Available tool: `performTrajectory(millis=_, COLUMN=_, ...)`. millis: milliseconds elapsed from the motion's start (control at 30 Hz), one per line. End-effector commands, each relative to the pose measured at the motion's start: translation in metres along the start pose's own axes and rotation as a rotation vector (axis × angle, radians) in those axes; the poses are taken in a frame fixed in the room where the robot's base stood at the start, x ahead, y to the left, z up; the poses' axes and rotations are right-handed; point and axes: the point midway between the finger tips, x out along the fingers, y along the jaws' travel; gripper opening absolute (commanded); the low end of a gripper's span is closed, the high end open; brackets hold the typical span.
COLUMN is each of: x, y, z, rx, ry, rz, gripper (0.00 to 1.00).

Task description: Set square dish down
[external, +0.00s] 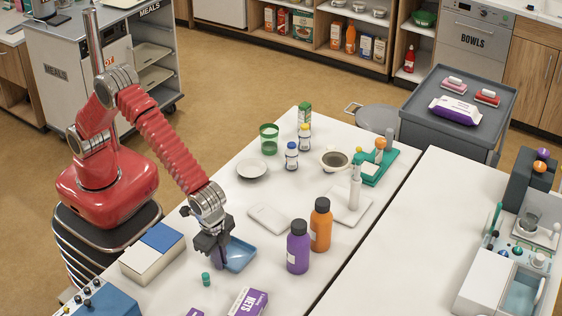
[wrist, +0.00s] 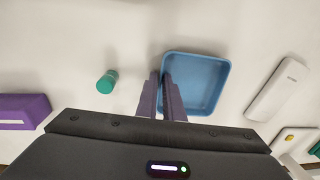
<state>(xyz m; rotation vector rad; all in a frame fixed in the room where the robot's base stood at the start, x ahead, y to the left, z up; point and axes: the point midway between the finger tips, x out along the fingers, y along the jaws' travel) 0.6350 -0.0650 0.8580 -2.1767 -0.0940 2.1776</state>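The square dish (external: 239,254) is blue and shallow with raised walls, and sits low at the near part of the white table, appearing level. I cannot tell for sure whether its base touches the table. My gripper (external: 221,258) points down at its left side. In the wrist view the dish (wrist: 200,84) is right of centre and looks empty. The two purple fingers of my gripper (wrist: 161,80) are close together, one on each side of the dish's left wall, shut on it. The fingers hide part of that wall.
A white and blue box (external: 153,254) lies further left. A purple bottle (external: 298,248) and an orange bottle (external: 320,226) stand to the right. A white flat device (external: 268,218) lies behind, and a purple box (external: 247,302) lies in front.

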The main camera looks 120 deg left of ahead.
Motion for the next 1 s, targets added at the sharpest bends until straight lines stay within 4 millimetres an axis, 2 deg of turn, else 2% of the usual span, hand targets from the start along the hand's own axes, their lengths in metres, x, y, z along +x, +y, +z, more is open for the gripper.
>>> performTrajectory(millis=200, x=0.0, y=0.0, z=0.0, rx=0.0, ry=0.0, rz=0.0, gripper=0.21)
performTrajectory(millis=567, x=-0.006, y=0.0, z=-0.001, rx=0.0, ry=0.002, rz=0.0, gripper=0.21)
performTrajectory(millis=767, x=-0.029, y=0.0, z=-0.001, rx=0.0, ry=0.004, rz=0.001, gripper=0.21)
performTrajectory(millis=1000, x=-0.071, y=0.0, z=-0.001, rx=0.0, ry=0.003, rz=0.001, gripper=0.21)
